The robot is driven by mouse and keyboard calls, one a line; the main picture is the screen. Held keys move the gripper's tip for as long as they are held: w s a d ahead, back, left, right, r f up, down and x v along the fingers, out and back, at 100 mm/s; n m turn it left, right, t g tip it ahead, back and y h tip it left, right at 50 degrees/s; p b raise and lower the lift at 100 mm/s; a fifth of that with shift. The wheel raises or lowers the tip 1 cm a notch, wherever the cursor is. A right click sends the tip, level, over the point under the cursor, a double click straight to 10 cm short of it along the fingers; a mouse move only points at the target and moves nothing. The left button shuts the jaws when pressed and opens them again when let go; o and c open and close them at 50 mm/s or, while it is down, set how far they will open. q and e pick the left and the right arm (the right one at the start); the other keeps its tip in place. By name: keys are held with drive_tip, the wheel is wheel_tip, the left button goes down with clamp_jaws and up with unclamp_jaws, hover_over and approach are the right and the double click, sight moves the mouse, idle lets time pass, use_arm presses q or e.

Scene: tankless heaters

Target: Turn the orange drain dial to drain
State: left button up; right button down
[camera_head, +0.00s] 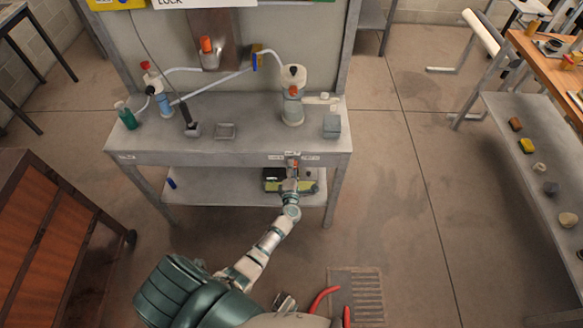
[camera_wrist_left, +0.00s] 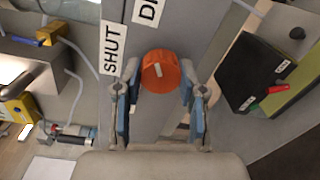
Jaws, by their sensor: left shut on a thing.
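The orange drain dial (camera_wrist_left: 162,72) is a round knob with a pale mark on its face, in the middle of the left wrist view. A white SHUT label (camera_wrist_left: 113,48) is beside it on the left, and a second label starting with D (camera_wrist_left: 148,12), cut off by the top edge, is above it. My left gripper (camera_wrist_left: 160,90) has one blue-padded finger on each side of the dial and is shut on it. In the head view my left gripper (camera_head: 291,180) is at the bench's front edge, where the dial shows only as a small orange spot. My right gripper cannot be made out.
A floor grate (camera_head: 367,297) is at the bottom.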

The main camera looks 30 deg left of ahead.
use_arm(q)
drive_tip(key=shift+s+d+f, duration=0.1)
drive_tip(key=shift+f, duration=0.15)
drive_tip(key=o, duration=1.1)
drive_tip(key=shift+o, duration=0.2)
drive_tip(key=shift+r, duration=0.1)
drive_tip(key=v, duration=1.1)
drive_tip(key=shift+s+d, duration=0.2)
drive_tip(key=shift+s, duration=0.1)
